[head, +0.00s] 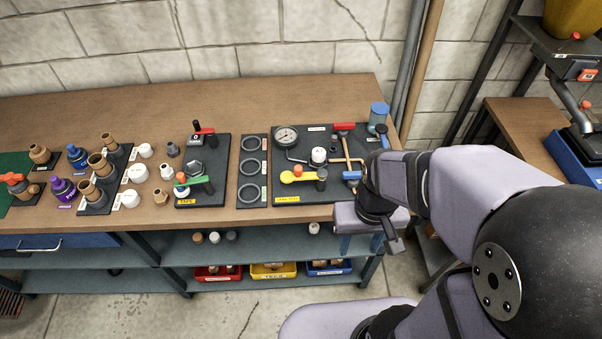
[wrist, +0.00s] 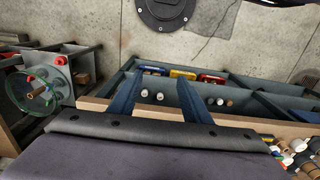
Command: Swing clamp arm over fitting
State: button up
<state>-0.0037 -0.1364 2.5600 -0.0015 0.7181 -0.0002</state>
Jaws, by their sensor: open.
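A yellow clamp arm (head: 300,177) with an orange knob lies on the dark test board (head: 283,198), at the board's front, pointing left from a dark upright post (head: 321,180). A white round-topped fitting (head: 319,155) stands behind it, apart from the arm. My gripper (head: 361,246) hangs off the bench's front edge, to the right of and in front of the clamp arm. In the wrist view its two blue fingers (wrist: 165,76) are spread, with nothing between them. The wrist view does not show the clamp arm.
The board also carries a gauge (head: 286,136), a red-handled valve (head: 344,127), copper pipe and a blue handle (head: 351,175) near my wrist. Left are a ring board (head: 252,170) and a valve board (head: 203,170). Shelves with coloured bins (head: 273,271) lie below.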

jog(key=shift+a+f+n, duration=0.15)
jog(key=shift+a+n, duration=0.15)
jog(key=shift+a, duration=0.25)
grip_shut()
jog(key=w+a+n+t+b, duration=0.1)
jog(key=w+a+n, duration=0.35)
jog(key=a, duration=0.55)
jog(key=w+a+r+m+t, duration=0.2)
jog(key=w+r+m+t, duration=0.1)
jog(key=w+r+m, duration=0.4)
jog(key=shift+w+a+h, duration=0.15)
jog(key=shift+w+h, duration=0.15)
jog(key=shift+w, duration=0.9)
